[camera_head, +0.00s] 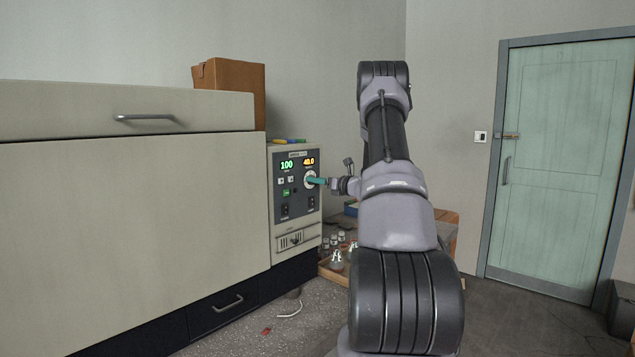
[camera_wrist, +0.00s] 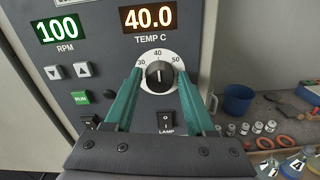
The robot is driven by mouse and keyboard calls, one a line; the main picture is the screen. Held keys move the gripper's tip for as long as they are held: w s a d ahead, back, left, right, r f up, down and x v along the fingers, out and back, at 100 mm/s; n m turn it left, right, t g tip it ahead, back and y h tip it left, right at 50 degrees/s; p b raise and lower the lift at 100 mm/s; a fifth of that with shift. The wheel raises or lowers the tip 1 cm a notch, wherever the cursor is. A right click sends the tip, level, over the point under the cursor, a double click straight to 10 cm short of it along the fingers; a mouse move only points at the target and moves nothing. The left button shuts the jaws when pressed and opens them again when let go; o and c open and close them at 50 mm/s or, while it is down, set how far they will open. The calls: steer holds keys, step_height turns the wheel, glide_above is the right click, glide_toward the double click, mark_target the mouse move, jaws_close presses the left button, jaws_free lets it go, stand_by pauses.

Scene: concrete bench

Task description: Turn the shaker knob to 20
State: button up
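The shaker's control panel (camera_head: 297,188) faces me at the end of the pale cabinet. Its black knob (camera_wrist: 158,75) sits on a white round dial with 30, 40 and 50 visible; its white mark points up towards 40. The orange TEMP C display (camera_wrist: 148,17) reads 40.0 and the green RPM display (camera_wrist: 57,29) reads 100. My gripper (camera_wrist: 160,78) has teal fingers spread apart, one on each side of the knob, with gaps showing. In the head view my gripper (camera_head: 318,181) reaches the dial from the right and partly covers it.
Arrow buttons (camera_wrist: 68,71), a green RUN button (camera_wrist: 80,97) and a LAMP switch (camera_wrist: 165,121) surround the knob. A blue cup (camera_wrist: 238,101), small jars (camera_wrist: 257,127) and tape rings stand on the bench to the right. A cardboard box (camera_head: 229,80) sits behind the cabinet top.

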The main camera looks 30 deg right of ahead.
jaws_close()
steer(key=shift+n, duration=0.3)
steer(key=n, duration=1.9)
steer(key=shift+s+a+f, duration=0.15)
steer(key=shift+f, duration=0.1)
steer(key=shift+n, duration=0.3)
steer(key=shift+o, duration=2.4)
jaws_free()
